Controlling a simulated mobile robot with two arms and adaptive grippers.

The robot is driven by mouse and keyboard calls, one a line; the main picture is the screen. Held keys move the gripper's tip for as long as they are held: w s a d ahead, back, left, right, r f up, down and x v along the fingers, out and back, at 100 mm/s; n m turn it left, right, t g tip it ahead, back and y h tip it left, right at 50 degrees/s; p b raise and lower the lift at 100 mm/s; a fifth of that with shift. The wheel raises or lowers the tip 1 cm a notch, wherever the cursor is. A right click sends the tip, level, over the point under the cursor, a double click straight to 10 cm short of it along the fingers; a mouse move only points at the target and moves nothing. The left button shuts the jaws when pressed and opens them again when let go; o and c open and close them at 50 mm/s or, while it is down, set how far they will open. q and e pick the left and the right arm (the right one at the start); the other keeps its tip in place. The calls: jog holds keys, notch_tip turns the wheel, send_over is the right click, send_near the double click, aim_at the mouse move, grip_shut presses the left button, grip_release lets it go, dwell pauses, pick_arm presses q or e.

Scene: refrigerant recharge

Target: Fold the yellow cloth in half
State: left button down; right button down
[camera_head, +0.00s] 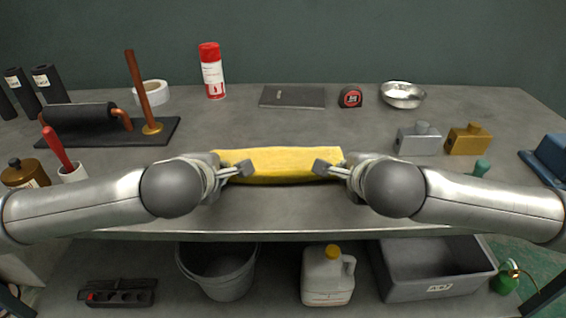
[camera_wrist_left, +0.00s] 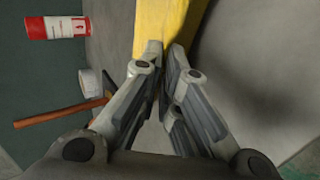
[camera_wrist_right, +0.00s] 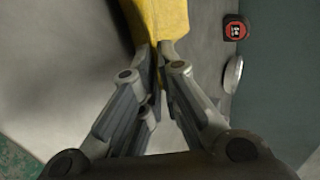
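The yellow cloth (camera_head: 282,164) stretches as a narrow band from left to right between my two grippers, near the front of the grey workbench. My left gripper (camera_head: 240,169) is at its left end. In the left wrist view the fingers (camera_wrist_left: 165,50) are closed together on the cloth (camera_wrist_left: 160,22). My right gripper (camera_head: 328,169) is at the right end. In the right wrist view its fingers (camera_wrist_right: 155,48) pinch the cloth (camera_wrist_right: 155,18). I cannot tell whether the cloth's underside touches the bench.
The grey workbench (camera_head: 225,125) is clear around the cloth. A red and white can (camera_head: 212,72), dark notebook (camera_head: 293,96), tape measure (camera_head: 350,97) and metal bowl (camera_head: 403,95) stand behind. A copper rod (camera_head: 141,85) rises at left. Silver (camera_head: 419,140) and brass (camera_head: 468,140) blocks sit right.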

pick_arm(q)
jog(key=shift+s+a, duration=0.1)
jog(key=shift+a, duration=0.1)
pick_arm(e)
jog(key=shift+s+a, duration=0.1)
jog(key=shift+a, duration=0.15)
pick_arm(q)
jog(key=c, duration=1.6)
grip_release()
jog(key=shift+s, duration=0.15)
pick_arm(e)
jog(key=c, duration=1.6)
grip_release()
jog(key=shift+s, duration=0.25)
pick_arm(q)
jog(key=shift+o, duration=1.2)
pick_arm(e)
jog(key=shift+o, duration=1.2)
jog(key=shift+r, duration=0.1)
